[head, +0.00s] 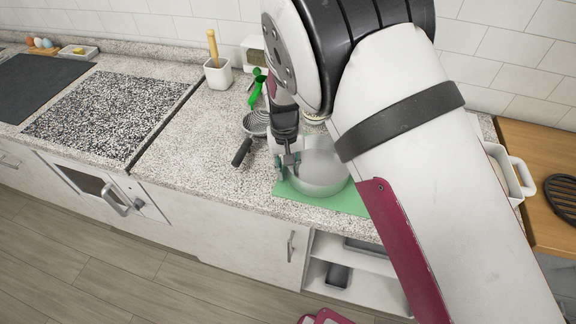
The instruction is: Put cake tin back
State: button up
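A round silver cake tin (322,174) sits on a green mat (349,202) on the speckled counter. My gripper (288,164) points down at the left edge of the tin, with its fingertips at or very near the rim. Whether the fingers are closed on the rim or only beside it cannot be told. My arm covers the right part of the tin and mat. Below the counter is an open shelf (352,262) with a dark rectangular tin (338,275) on its lower level and another grey tin (368,247) on the upper level.
A strainer with a dark handle (241,153) lies just left of my gripper. A green utensil (257,90) and a white pot with a wooden-handled tool (217,73) stand behind. A white dish (522,176) is at the right. The counter's left front is clear.

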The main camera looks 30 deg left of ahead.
jog(key=shift+r, duration=0.1)
notch_tip(320, 180, up, 12)
jog(key=b, duration=0.1)
jog(key=shift+s+a, duration=0.2)
jog(key=shift+a, duration=0.05)
dwell(0.4)
jog(key=w+d+r+m+t+y, duration=0.1)
jog(key=d+r+m, duration=0.1)
jog(key=d+r, duration=0.9)
jog(key=w+d+r+m+t+y, duration=0.15)
jog(key=d+r, duration=0.55)
jog(key=d, duration=0.7)
jog(key=s+d+r+m+t+h, duration=0.1)
jog(key=s+d+m, duration=0.1)
jog(key=s+d, duration=0.6)
jog(key=s+d+r+m+t+h, duration=0.1)
jog(key=s+d+r, duration=0.1)
jog(key=s+d, duration=0.6)
jog(key=d, duration=0.4)
jog(key=shift+s+r+m+t, duration=0.15)
jog(key=shift+r+m+t, duration=0.05)
jog(key=shift+m+t, duration=0.15)
